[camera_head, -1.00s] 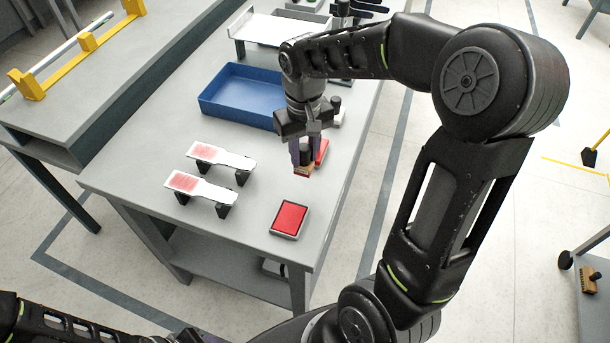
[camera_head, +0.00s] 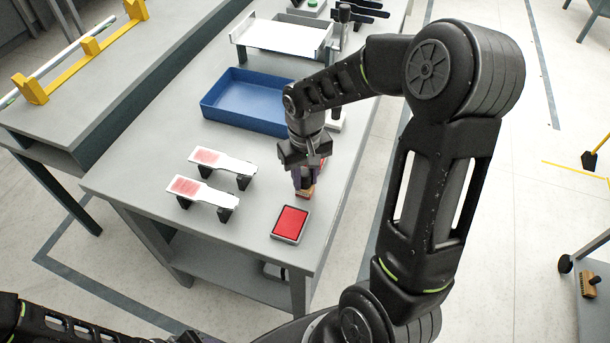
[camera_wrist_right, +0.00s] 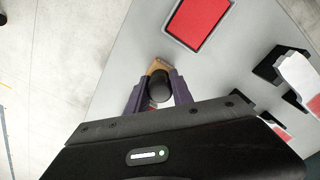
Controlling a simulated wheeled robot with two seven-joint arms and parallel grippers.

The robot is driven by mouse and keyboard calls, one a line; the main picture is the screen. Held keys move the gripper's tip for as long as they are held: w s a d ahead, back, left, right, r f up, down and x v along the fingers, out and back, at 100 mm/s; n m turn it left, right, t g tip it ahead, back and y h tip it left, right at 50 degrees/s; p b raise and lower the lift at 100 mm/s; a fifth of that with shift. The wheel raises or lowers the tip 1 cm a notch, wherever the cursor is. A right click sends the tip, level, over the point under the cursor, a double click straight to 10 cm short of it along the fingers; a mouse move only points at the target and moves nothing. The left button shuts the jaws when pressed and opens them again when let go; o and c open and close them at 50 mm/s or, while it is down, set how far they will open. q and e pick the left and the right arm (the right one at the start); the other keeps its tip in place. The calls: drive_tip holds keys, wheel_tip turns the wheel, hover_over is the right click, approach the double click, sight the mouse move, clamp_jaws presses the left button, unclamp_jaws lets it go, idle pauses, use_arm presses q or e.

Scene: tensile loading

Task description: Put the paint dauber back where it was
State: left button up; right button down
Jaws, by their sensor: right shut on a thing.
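The paint dauber (camera_head: 306,192) has a wooden block and a dark round handle. My right gripper (camera_head: 304,176) is shut on it just behind the red pad (camera_head: 290,223) in its grey frame near the table's front corner. In the right wrist view, the dauber's block (camera_wrist_right: 155,66) and dark handle (camera_wrist_right: 160,85) show between the gripper's fingers (camera_wrist_right: 157,92). The red pad (camera_wrist_right: 198,20) lies beyond, apart from the dauber. I cannot tell whether the dauber touches the table.
Two white strips with pinkish patches (camera_head: 222,162) (camera_head: 202,191) rest on black supports at left. A blue tray (camera_head: 215,113) stands farther back. A red item (camera_head: 323,163) is partly hidden behind my right gripper. Bare grey table (camera_head: 255,205) lies between strips and pad.

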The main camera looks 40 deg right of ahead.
drive_tip(key=c, duration=1.6)
unclamp_jaws()
drive_tip(key=shift+f, duration=0.2)
drive_tip(key=o, duration=0.5)
drive_tip(key=shift+r, duration=0.1)
wheel_tip(320, 180, up, 12)
drive_tip(key=shift+r+b, duration=0.15)
drive_tip(key=shift+b, duration=0.4)
